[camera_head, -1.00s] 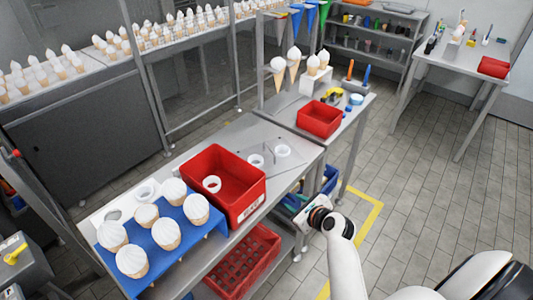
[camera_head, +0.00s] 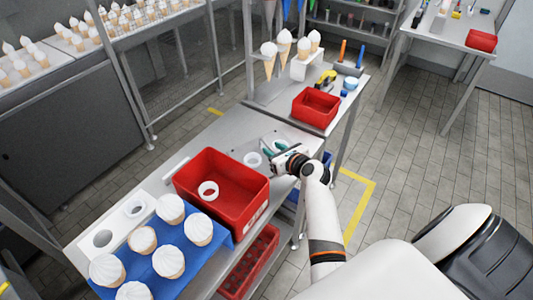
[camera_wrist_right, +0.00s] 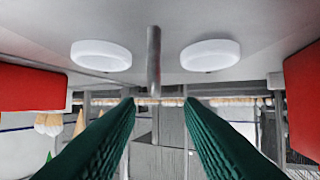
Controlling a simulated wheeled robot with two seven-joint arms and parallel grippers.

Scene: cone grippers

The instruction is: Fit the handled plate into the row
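The handled plate (camera_head: 235,136) is a flat grey plate lying on the metal table, with white rings on it. One white ring (camera_head: 252,159) shows beside my right gripper. In the wrist view, two white rings (camera_wrist_right: 100,55) and (camera_wrist_right: 211,54) flank a thin grey upright handle (camera_wrist_right: 154,75). My right gripper (camera_head: 270,150) reaches over the plate; its green fingers (camera_wrist_right: 160,102) are open. The handle appears in the gap between them, untouched. In the head view the fingers hide the handle. At the left, a pale strip with round holes (camera_head: 119,222) lies along the table. My left gripper is out of view.
A red bin (camera_head: 232,210) holding a white ring stands close to the left of the plate. A blue rack (camera_head: 195,258) carries several white-topped cones. Another red bin (camera_head: 316,108) stands on the table behind.

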